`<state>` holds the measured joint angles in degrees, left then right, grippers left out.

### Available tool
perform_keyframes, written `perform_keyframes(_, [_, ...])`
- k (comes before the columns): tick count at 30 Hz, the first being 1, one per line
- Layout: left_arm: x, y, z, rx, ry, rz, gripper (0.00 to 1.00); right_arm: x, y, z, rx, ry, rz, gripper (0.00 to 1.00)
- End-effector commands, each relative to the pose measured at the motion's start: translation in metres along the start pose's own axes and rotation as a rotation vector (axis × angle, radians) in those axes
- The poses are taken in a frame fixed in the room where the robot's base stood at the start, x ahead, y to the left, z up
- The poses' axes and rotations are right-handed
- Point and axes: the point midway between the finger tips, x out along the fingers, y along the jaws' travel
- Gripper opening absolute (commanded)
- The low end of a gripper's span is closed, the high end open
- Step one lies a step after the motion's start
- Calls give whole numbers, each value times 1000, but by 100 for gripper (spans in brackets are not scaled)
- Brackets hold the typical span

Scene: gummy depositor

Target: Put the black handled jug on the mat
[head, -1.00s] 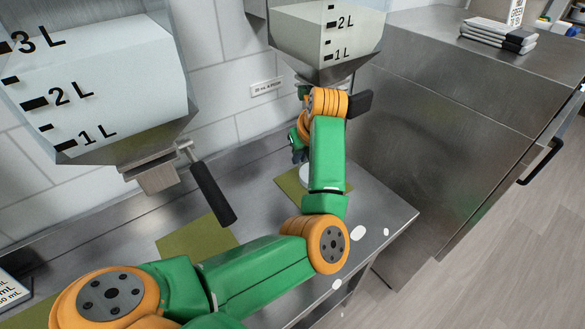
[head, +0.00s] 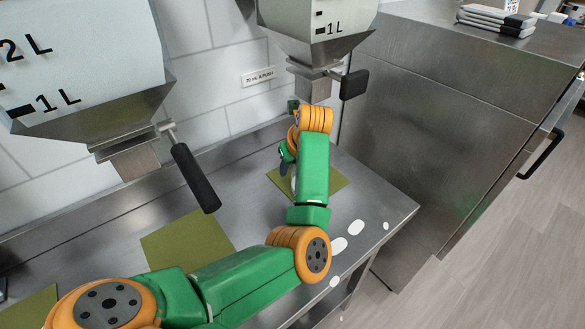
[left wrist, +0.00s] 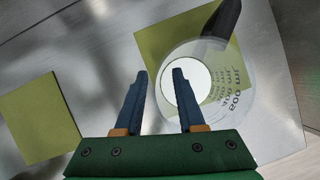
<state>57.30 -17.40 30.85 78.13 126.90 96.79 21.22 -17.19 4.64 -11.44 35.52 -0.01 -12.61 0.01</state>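The clear jug (left wrist: 235,85) has a black handle (left wrist: 228,18), printed volume marks and a white round base. In the left wrist view it overlaps the near right part of a green mat (left wrist: 160,45); I cannot tell how much of its base rests on it. In the head view my arm hides most of the jug, and this mat (head: 335,181) shows beside the forearm. My left gripper (left wrist: 160,74) is open, fingers pointing toward the jug's left side. The right finger overlaps the jug's outline; contact is unclear. My right gripper is out of view.
Other green mats lie on the steel table, one in the middle (head: 185,238) and one at lower left (head: 30,305). Hoppers with black-handled valves (head: 195,178) (head: 354,84) hang above. A steel cabinet (head: 440,130) stands right. White spots (head: 355,228) mark the table's front right.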

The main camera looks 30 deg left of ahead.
Motion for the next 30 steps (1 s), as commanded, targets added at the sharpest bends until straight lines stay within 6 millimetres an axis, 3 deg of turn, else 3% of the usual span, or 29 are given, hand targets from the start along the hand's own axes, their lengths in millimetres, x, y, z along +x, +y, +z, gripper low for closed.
perform_keyframes(9, [-3, 0, 1, -1, -3, -2, 44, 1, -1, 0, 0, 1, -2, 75])
perform_keyframes(20, [-69, -1, 0, -1, -5, -4, 44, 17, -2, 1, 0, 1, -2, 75])
perform_keyframes(30, [-76, 0, 1, -1, -2, -1, 44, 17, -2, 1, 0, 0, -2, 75])
